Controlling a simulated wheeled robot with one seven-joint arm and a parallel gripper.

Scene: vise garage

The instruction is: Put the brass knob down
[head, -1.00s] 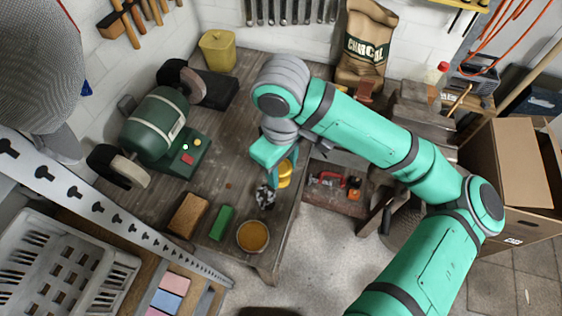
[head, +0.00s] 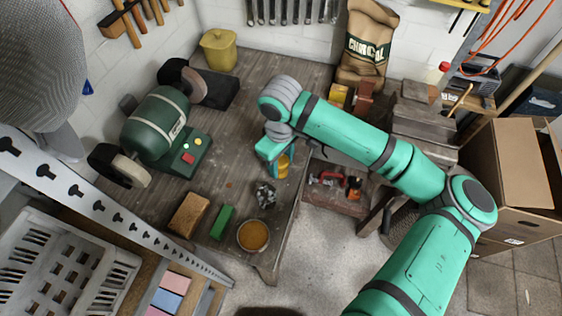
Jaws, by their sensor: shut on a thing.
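My gripper (head: 276,166) is over the right edge of the wooden workbench, pointing down and seen from above. It is shut on the brass knob (head: 283,165), a yellow-gold piece that shows at the right side of the fingers. The gripper body hides part of the knob and of the fingers. I cannot tell whether the knob touches the bench top (head: 228,110).
A crumpled silvery lump (head: 265,195), a bowl of amber contents (head: 252,235), a green block (head: 222,222) and a brown block (head: 189,214) are nearer on the bench. A green bench grinder (head: 160,125) stands left. The bench middle is clear.

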